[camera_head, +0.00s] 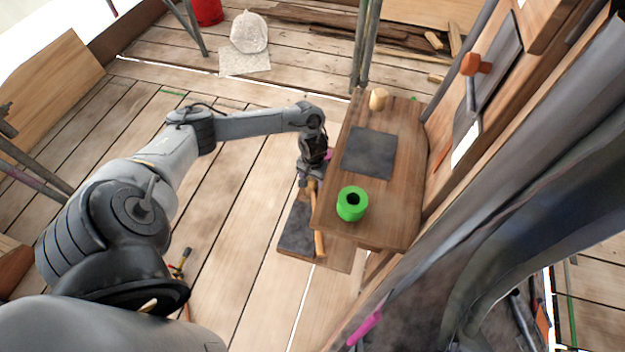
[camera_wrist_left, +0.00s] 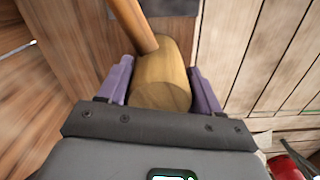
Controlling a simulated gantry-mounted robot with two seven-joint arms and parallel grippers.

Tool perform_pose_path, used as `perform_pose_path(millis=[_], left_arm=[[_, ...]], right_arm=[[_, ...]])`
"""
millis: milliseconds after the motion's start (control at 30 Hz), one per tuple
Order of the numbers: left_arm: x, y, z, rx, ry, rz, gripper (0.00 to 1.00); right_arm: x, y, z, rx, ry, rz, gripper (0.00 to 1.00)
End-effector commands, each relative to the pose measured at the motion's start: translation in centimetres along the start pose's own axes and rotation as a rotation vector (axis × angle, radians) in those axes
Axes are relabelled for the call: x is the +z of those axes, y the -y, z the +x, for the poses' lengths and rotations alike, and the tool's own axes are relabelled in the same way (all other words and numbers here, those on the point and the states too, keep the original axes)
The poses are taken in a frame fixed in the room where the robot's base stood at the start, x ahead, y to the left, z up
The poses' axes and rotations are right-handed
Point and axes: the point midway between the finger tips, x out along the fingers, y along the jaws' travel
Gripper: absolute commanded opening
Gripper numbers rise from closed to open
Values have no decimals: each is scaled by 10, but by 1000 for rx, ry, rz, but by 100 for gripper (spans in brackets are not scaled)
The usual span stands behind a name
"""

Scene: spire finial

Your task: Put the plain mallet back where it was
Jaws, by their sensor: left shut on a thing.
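The plain mallet has a pale wooden head (camera_wrist_left: 162,82) and a wooden handle. In the left wrist view its head sits between the purple fingers of my left gripper (camera_wrist_left: 158,88), with the handle running up and left. In the head view my left gripper (camera_head: 311,180) is shut on the mallet at the left edge of the wooden bench. The handle (camera_head: 319,243) points toward the bottom of the picture, over or near a dark-topped low board (camera_head: 297,240). I cannot tell whether the mallet touches anything. My right gripper is not in view.
The bench (camera_head: 408,190) bears a green ring-shaped object (camera_head: 352,204), a dark square mat (camera_head: 368,152) and a small wooden knob (camera_head: 378,99). A red-headed tool (camera_head: 471,64) is at the wall on the right. Scaffold poles stand behind. Plank floor left of the bench is mostly free.

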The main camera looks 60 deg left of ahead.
Motion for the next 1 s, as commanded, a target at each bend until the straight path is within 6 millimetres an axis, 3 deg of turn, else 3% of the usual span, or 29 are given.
perform_pose_path(millis=[67, 100, 267, 633, 1000], left_arm=[[0, 0, 1, 1, 0, -1, 0], [0, 0, 3, 0, 1, -1, 66], [0, 0, 2, 0, 1, 0, 90], [0, 0, -1, 0, 0, 1, 90], [0, 0, -60, 0, -1, 1, 90]], right_arm=[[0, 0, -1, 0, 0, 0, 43], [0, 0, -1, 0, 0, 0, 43], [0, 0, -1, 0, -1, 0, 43], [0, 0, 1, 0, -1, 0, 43], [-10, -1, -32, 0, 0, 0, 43]])
